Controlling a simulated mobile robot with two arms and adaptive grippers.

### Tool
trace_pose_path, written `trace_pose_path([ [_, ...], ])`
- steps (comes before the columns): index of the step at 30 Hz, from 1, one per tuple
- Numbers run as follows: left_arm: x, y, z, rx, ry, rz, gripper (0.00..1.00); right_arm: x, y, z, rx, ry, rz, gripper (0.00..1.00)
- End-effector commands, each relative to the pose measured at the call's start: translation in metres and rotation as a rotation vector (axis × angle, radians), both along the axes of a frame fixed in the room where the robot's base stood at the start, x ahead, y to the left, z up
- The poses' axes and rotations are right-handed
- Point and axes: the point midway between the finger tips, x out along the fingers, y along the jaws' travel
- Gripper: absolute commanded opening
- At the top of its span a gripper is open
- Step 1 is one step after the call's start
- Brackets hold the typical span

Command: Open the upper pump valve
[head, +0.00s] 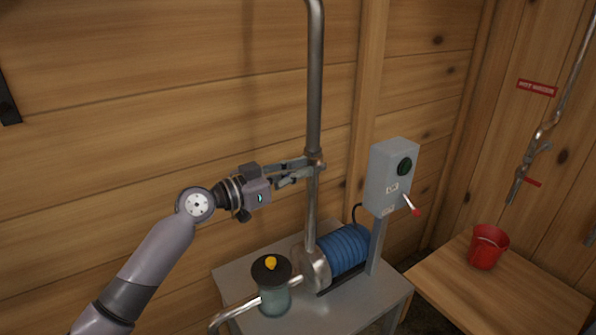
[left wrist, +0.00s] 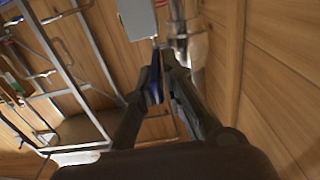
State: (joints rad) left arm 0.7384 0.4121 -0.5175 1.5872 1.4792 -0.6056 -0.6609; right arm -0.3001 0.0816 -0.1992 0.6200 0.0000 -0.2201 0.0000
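The upper pump valve (head: 316,160) is a small reddish-brown fitting on the tall vertical metal pipe (head: 315,90). My left gripper (head: 306,170) reaches in from the left, its fingers roughly level and its tips right at the valve. In the left wrist view, the fingertips (left wrist: 162,52) are close together just left of the metal pipe fitting (left wrist: 188,42). A narrow blue strip (left wrist: 154,78) shows by the left finger; I cannot tell whether it is a handle or something behind. Whether the fingers hold anything is hidden. My right gripper is not in view.
Below stand a blue motor (head: 343,248), a green-grey jar (head: 275,300) with a yellow knob and a horizontal pipe on a grey bench (head: 366,305). A grey switch box (head: 392,175) with a red-tipped lever stands right of the pipe. A red bucket (head: 487,250) sits farther right.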

Motion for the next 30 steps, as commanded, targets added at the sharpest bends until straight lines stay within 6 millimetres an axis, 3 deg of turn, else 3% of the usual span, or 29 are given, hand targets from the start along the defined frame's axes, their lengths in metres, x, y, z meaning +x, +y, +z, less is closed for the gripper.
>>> trace_pose_path([
  [3,0.000,0.000,0.000,0.000,0.000,0.000,0.00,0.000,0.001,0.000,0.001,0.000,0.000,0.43],
  [24,0.000,0.000,0.000,0.000,0.001,0.000,0.00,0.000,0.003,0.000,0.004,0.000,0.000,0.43],
  [30,0.000,0.000,0.006,0.020,0.016,0.000,0.00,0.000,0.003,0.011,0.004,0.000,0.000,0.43],
])
